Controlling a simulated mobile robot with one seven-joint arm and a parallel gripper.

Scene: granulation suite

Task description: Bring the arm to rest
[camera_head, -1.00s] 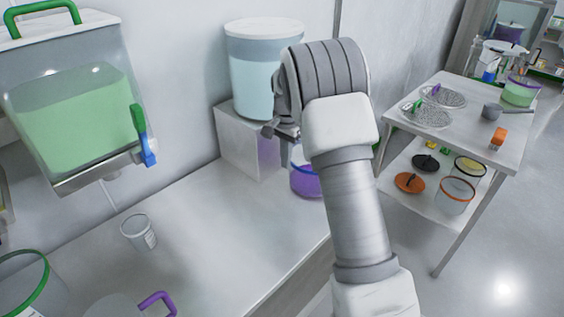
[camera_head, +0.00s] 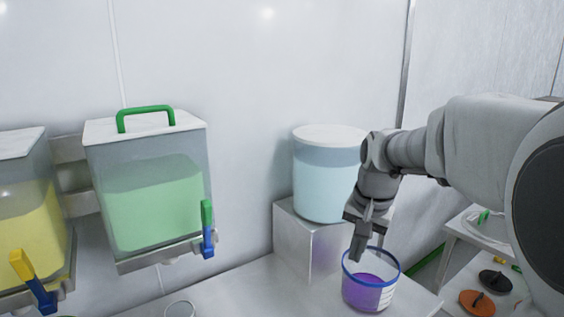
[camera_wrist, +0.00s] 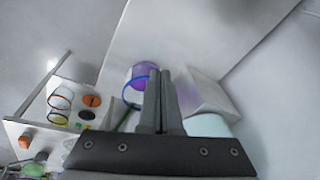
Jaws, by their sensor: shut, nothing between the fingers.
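My arm comes in from the right in the head view, and my gripper (camera_head: 358,254) hangs from it pointing down. Its two fingers are together with nothing between them; the wrist view shows the shut fingers (camera_wrist: 159,80) too. In the head view the fingertips overlap the left rim of a clear cup with a blue rim and purple contents (camera_head: 368,290). I cannot tell whether they touch it. The cup also shows in the wrist view (camera_wrist: 139,73), just left of the fingers.
A lidded tub of light blue liquid (camera_head: 322,185) stands on a metal block (camera_head: 300,246) behind my gripper. Green (camera_head: 150,205) and yellow (camera_head: 28,230) dispensers hang on the wall at left. A side cart with lids (camera_head: 450,250) stands at right.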

